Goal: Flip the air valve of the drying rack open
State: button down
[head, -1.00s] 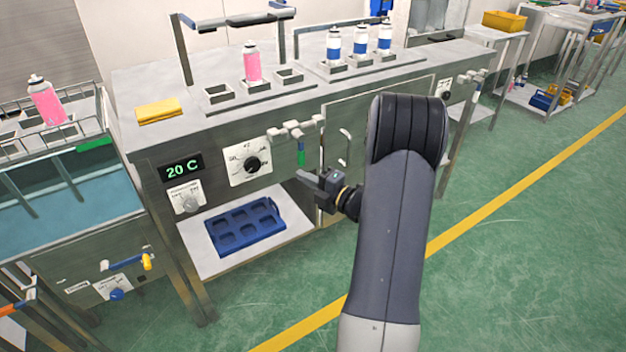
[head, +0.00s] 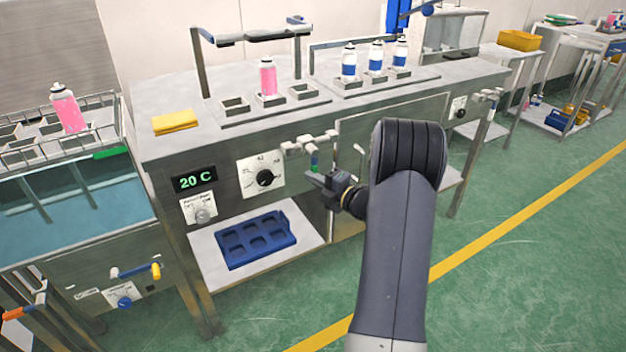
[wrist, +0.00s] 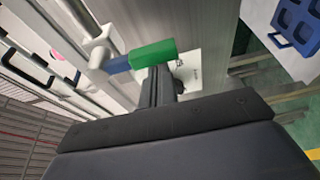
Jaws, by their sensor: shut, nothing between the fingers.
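The air valve (head: 308,144) is a white pipe fitting on the bench front. Its green handle (head: 314,160) hangs down in the head view. The wrist view shows the green handle (wrist: 153,53) with a blue stub, joined to the white fitting (wrist: 98,52).
A dial plate (head: 262,178) is left of the valve, and a panel with an upright handle is to its right. A blue tray (head: 257,238) lies on the lower shelf. Cans stand in holders on the bench top. The floor in front is clear.

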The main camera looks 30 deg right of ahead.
jog(key=shift+d+f+n+b, duration=0.15)
jog(key=shift+d+n+b, duration=0.35)
jog(key=shift+b, duration=0.4)
jog(key=d+r+n+g+h+b, duration=0.2)
jog(key=d+r+n+h+b, duration=0.3)
jog(key=n, duration=0.7)
jog(key=d+b, duration=0.2)
jog(key=b, duration=0.1)
jog(key=shift+w+r+n+g, duration=0.15)
jog(key=shift+n+g, duration=0.15)
jog(key=shift+d+r, duration=0.1)
jog(key=shift+r, duration=0.05)
dwell(0.3)
